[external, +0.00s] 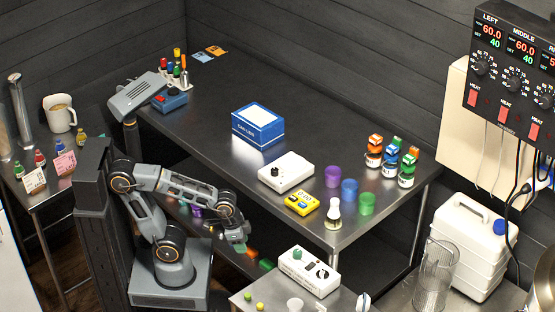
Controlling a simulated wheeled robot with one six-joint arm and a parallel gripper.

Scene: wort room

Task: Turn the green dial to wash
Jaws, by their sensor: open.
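A white control box (308,271) stands on the small table at the bottom, right of my arm. A green knob (297,254) sits at its upper left, and a dark round dial (322,273) sits towards its right end. Their markings are too small to read. My gripper (240,247) is open and empty, to the left of the box and apart from it, by the front edge of the large table.
Another white box with a black knob (286,172) and a yellow meter (301,204) lie on the large dark table (220,110). Purple, blue and green cups stand near its front corner. A white cup (295,305) stands before the control box.

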